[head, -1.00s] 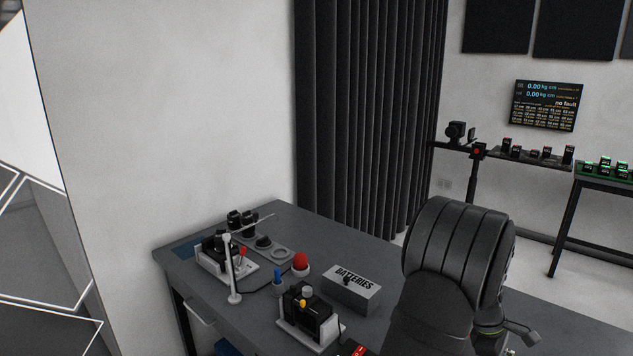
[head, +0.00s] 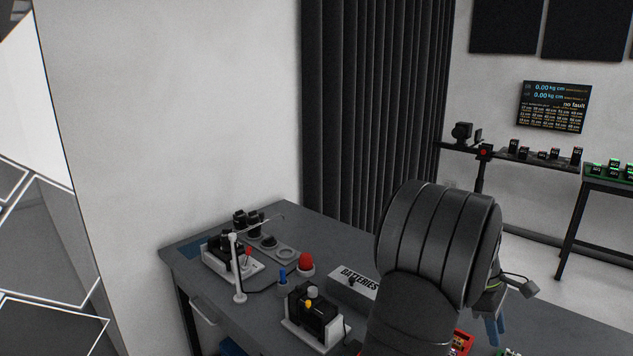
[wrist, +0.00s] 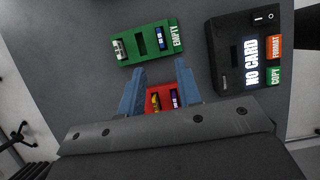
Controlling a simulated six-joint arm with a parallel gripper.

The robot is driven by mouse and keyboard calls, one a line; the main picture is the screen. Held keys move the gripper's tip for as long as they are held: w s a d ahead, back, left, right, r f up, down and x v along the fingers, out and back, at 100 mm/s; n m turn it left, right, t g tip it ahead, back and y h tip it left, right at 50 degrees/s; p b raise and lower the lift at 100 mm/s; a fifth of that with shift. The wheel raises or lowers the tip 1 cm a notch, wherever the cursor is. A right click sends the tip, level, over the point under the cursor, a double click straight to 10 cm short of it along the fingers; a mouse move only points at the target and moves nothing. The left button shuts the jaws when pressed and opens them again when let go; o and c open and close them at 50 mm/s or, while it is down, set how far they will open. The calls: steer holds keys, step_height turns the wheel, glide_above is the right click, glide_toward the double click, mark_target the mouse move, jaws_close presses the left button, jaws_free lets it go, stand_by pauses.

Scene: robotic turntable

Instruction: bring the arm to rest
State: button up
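My gripper (wrist: 161,78) shows two blue fingers standing apart in the wrist view, with nothing held between them. A red tray (wrist: 165,91) with small cards in it shows below and between the fingers. In the head view my gripper (head: 494,331) is partly visible behind my dark arm link, its blue fingers pointing down close to the red tray (head: 463,341). The exact height of the fingers over the table is hard to tell.
A green tray marked EMPTY (wrist: 148,42) and a black NO CARD device (wrist: 223,62) lie beyond the fingers. The BATTERIES box (head: 352,283), a red button (head: 306,261) and a white post (head: 238,268) stand on the grey desk (head: 200,258).

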steer(key=v, duration=0.6)
steer(key=x, duration=1.8)
steer(key=shift+a, duration=0.1)
step_height(320, 180, up, 6)
steer(key=shift+r, duration=0.25)
steer(key=shift+w+r, duration=0.1)
steer(key=shift+r, duration=0.6)
